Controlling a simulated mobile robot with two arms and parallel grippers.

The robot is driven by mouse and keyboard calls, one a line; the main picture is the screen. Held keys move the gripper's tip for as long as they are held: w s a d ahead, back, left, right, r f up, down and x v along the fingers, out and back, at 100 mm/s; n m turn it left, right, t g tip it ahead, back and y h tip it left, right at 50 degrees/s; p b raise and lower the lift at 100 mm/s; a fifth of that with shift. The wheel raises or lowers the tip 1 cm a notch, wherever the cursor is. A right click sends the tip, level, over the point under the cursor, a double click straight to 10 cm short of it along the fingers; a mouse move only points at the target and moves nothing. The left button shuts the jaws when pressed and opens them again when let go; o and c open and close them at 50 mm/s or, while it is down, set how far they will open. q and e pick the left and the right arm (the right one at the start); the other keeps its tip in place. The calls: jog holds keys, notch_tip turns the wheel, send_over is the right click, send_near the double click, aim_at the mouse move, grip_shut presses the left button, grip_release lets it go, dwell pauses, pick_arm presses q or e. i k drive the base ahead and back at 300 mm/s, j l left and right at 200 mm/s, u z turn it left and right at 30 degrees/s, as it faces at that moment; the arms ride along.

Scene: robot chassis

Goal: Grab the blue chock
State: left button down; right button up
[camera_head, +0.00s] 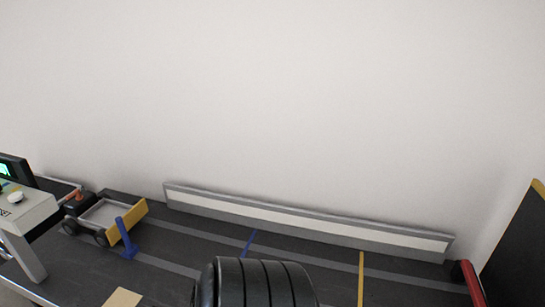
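A blue piece (129,239) stands on the dark surface at the left, with a flat foot and a thin upright part. It is the only solid blue object I see, and it looks like the blue chock. It is right beside the yellow end panel (126,222) of a small wheeled cart; I cannot tell whether they touch. Neither of my grippers is in view.
The cart (100,213) has dark wheels. A white device (25,210) with a screen stands at far left. A black ribbed cylinder (265,284) fills the bottom middle. A long grey-white bar (300,222) lies along the wall. A red object (470,280) is at right.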

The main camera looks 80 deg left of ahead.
aim_at(132, 250)
jog(key=u, duration=3.8)
jog(key=j, duration=1.3)
